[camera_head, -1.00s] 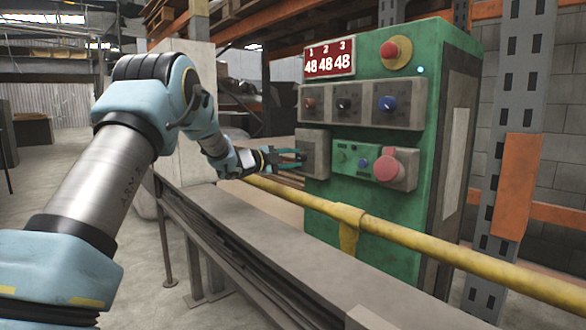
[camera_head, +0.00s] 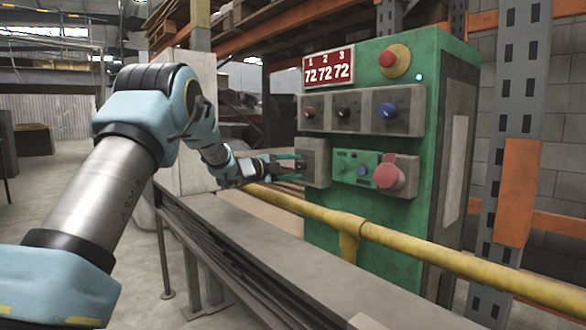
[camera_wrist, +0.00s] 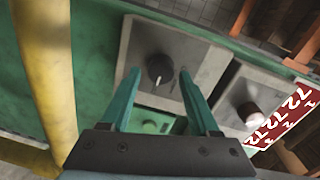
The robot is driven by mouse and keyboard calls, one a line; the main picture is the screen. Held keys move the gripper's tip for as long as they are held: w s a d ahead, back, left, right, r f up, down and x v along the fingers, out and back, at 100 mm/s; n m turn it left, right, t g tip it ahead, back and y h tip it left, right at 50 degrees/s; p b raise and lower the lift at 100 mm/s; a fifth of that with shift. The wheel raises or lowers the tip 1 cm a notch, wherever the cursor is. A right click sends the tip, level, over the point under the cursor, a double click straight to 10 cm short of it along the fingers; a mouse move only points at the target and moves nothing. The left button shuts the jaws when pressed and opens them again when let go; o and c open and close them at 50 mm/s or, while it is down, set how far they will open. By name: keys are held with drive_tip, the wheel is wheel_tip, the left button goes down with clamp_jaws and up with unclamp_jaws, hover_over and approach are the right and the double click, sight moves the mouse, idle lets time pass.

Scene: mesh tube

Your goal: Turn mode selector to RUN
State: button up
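A dark knob (camera_wrist: 160,68) on a square grey plate shows in the wrist view; I take it to be the mode selector. In the head view the grey plate (camera_head: 316,158) is at the left edge of the green control cabinet (camera_head: 440,75). My gripper (camera_wrist: 160,76) is open, its two teal fingers on either side of the knob in the picture, with gaps visible. My gripper (camera_head: 292,166) also shows at the plate in the head view. Exact depth to the knob is unclear.
A row of knobs, red-brown (camera_head: 310,111), black (camera_head: 344,112) and blue (camera_head: 388,110), is above. A large red button (camera_head: 388,172) is to the right, another red button (camera_head: 389,57) on top. A yellow rail (camera_head: 430,255) and grey bench (camera_head: 270,255) run in front.

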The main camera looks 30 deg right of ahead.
drive_tip(key=shift+o, duration=0.5)
drive_tip(key=v, duration=1)
drive_tip(key=shift+a, duration=0.4)
